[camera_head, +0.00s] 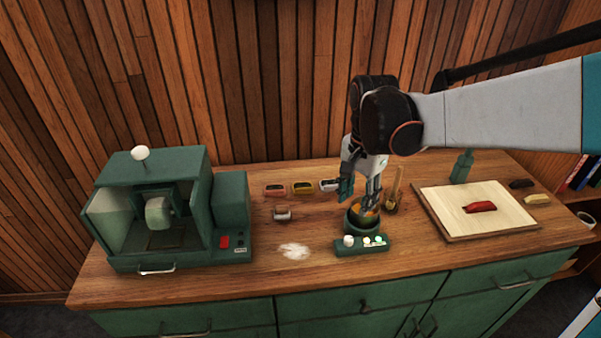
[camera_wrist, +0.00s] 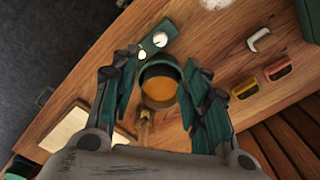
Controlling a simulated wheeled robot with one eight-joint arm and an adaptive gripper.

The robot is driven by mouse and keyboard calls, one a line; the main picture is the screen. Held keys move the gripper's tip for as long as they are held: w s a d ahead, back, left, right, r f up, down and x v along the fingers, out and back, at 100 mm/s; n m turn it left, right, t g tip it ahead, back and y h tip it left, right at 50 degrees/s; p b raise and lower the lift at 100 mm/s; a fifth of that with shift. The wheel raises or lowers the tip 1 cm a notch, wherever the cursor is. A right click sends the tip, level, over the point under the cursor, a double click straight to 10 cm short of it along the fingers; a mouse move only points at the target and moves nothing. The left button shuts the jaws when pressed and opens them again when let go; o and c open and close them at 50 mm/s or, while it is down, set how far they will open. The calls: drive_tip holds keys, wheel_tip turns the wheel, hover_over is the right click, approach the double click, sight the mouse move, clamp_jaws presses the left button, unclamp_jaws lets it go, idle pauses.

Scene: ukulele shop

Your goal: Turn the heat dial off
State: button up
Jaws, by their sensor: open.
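A green control box (camera_head: 361,246) stands at the counter's front edge, just in front of a round green pot (camera_head: 352,222) with orange contents. A larger white knob (camera_head: 348,240) is at the box's left end, with smaller pale buttons or lights to its right. The wrist view also shows the white knob (camera_wrist: 160,40) and a glowing yellowish light (camera_wrist: 141,55). I cannot read the knob's setting. My gripper (camera_head: 359,193) is open and empty, pointing down over the pot, behind and above the box. In the wrist view the orange contents (camera_wrist: 158,89) lie between its fingers.
A wooden-handled tool (camera_head: 394,190) stands right of the pot. A green machine (camera_head: 228,208) fills the left side. A board (camera_head: 450,215) with a red piece (camera_head: 480,207) and a bottle (camera_head: 462,167) are right.

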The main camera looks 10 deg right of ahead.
sight(349, 238)
wheel_tip(349, 238, down, 14)
drive_tip(key=b, duration=0.4)
drive_tip(key=shift+w+b, duration=0.1)
drive_tip(key=shift+b, duration=0.25)
clamp_jaws()
